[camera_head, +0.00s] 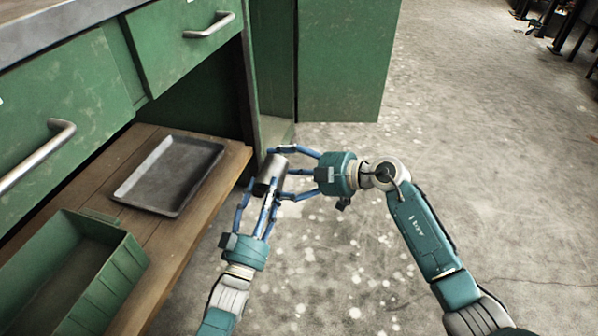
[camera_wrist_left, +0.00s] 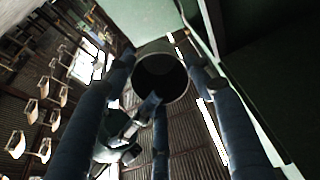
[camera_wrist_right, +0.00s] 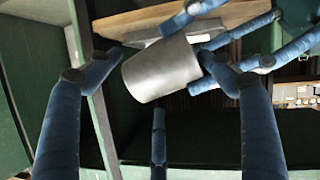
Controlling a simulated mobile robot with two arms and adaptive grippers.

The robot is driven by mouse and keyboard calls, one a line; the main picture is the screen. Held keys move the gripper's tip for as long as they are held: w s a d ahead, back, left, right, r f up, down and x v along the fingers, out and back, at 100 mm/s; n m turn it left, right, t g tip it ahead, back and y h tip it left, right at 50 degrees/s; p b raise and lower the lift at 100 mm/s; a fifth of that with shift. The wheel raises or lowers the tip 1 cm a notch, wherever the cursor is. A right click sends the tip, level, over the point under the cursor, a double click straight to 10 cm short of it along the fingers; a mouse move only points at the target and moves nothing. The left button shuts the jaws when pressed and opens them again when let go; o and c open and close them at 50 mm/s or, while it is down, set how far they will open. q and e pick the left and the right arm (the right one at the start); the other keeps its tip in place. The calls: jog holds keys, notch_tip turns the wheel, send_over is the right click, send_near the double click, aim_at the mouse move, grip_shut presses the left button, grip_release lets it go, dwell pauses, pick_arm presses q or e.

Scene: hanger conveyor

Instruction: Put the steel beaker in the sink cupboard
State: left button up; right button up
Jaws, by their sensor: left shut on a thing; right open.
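The steel beaker (camera_head: 270,172) is a grey metal cylinder held tilted in the air beside the bench's lower shelf. My left gripper (camera_head: 264,190) is shut on it from below; the beaker's dark open mouth (camera_wrist_left: 163,82) faces the left wrist camera. My right gripper (camera_head: 295,175) is open, with its fingers around or close beside the beaker from the right. In the right wrist view the beaker (camera_wrist_right: 160,70) shows between the right fingers; contact is unclear. A tall green panel (camera_head: 345,60), apparently the cupboard's open door, stands behind. The cupboard's inside is mostly hidden.
A dark metal tray (camera_head: 170,174) and a green bin (camera_head: 75,265) sit on the wooden lower shelf (camera_head: 215,185) at left. Green drawers with metal handles (camera_head: 35,155) hang above. The concrete floor (camera_head: 470,150) at right is clear.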

jog(key=shift+x, duration=0.85)
jog(key=shift+w, duration=0.1)
jog(key=c, duration=1.2)
pick_arm(q)
jog(key=shift+s, duration=0.1)
pick_arm(e)
jog(key=shift+r, duration=0.1)
jog(key=shift+c, duration=0.2)
pick_arm(q)
jog(key=shift+d, duration=0.1)
pick_arm(e)
jog(key=shift+w+d, duration=0.1)
pick_arm(q)
jog(key=shift+r, duration=0.65)
